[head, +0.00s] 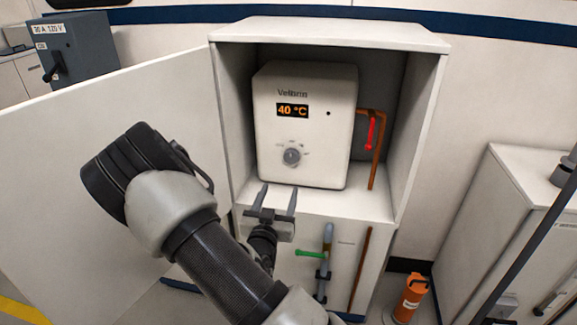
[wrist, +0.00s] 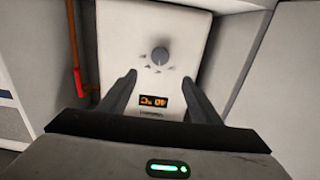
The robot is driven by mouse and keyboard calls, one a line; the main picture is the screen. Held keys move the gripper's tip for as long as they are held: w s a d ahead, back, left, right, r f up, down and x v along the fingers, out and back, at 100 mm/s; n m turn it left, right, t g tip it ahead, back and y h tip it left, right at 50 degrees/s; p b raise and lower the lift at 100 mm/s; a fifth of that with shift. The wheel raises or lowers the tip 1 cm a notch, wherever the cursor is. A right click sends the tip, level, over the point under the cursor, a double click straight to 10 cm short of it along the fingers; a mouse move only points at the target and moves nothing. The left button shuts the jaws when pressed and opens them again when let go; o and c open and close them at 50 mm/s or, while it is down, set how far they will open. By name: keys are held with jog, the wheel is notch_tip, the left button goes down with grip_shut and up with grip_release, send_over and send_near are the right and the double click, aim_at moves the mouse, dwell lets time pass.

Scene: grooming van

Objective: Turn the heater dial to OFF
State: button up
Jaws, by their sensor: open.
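The heater (head: 306,125) is a white box labelled "Velbrin" inside an open cabinet. Its display (head: 292,111) reads 40 °C in orange. The heater dial (head: 292,156) is a round grey knob low on the heater's front, with small marks around it too small to read. In the wrist view the heater shows upside down, with the dial (wrist: 160,55) between and beyond my fingers. My gripper (head: 278,190) is open and empty, in front of and below the dial, apart from it. It also shows in the wrist view (wrist: 160,85).
The cabinet door (head: 80,190) stands open at left. A copper pipe with a red lever (head: 371,133) is right of the heater. Below are a green-handled valve (head: 311,253) and an orange cylinder (head: 411,298). A grey switch box (head: 80,48) is at upper left.

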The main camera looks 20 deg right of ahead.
aim_at(291, 158)
jog(key=b+x, duration=0.1)
jog(key=x, duration=1.5)
jog(key=shift+w+d, duration=0.25)
jog(key=shift+b, duration=0.3)
jog(key=c, duration=1)
